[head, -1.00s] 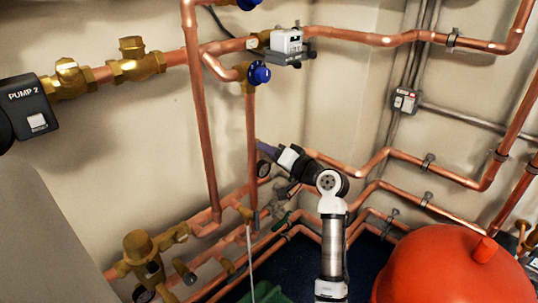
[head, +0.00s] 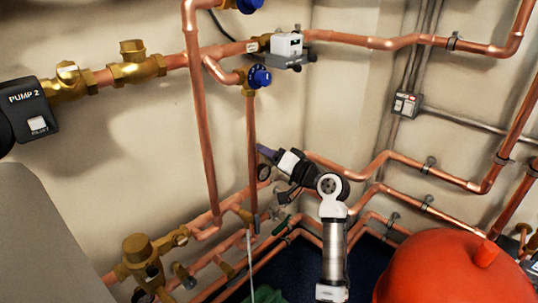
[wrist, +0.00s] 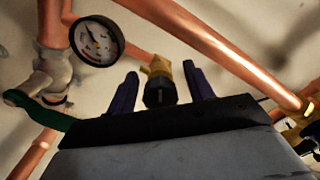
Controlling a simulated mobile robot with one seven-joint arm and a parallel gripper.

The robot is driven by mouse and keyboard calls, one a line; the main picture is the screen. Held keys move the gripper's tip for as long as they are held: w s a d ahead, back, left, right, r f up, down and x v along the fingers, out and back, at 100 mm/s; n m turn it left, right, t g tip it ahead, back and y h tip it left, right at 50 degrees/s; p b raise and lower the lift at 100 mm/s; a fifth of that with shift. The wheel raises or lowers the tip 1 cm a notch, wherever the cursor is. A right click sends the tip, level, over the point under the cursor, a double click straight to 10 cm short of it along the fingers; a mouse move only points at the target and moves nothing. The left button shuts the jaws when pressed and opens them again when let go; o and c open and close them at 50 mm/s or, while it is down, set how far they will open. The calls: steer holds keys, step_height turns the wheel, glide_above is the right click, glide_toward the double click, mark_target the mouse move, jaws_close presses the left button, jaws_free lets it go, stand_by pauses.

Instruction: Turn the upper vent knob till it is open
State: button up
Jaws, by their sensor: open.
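A brass fitting with a dark, squarish knob (wrist: 160,92) shows between my two purple fingers in the wrist view. It looks like the vent knob, but I cannot tell whether it is the upper one. My gripper (wrist: 161,72) is open, with one finger on each side of the knob and a visible gap to each. How deep the knob sits between the fingers is unclear. In the head view my gripper (head: 262,150) is at the vertical copper pipe below a blue knob (head: 260,76). The dark knob is not discernible there.
A round gauge (wrist: 97,40) and a green lever handle (wrist: 38,108) are close on the left in the wrist view. Copper pipes (wrist: 215,50) run behind. A red tank (head: 440,270) stands front right, and a grey box (head: 290,44) sits on the upper pipe.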

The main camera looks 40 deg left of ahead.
steer(key=s+d, duration=0.1)
steer(key=d, duration=1.2)
steer(key=shift+d+p, duration=0.35)
steer(key=shift+p, duration=0.05)
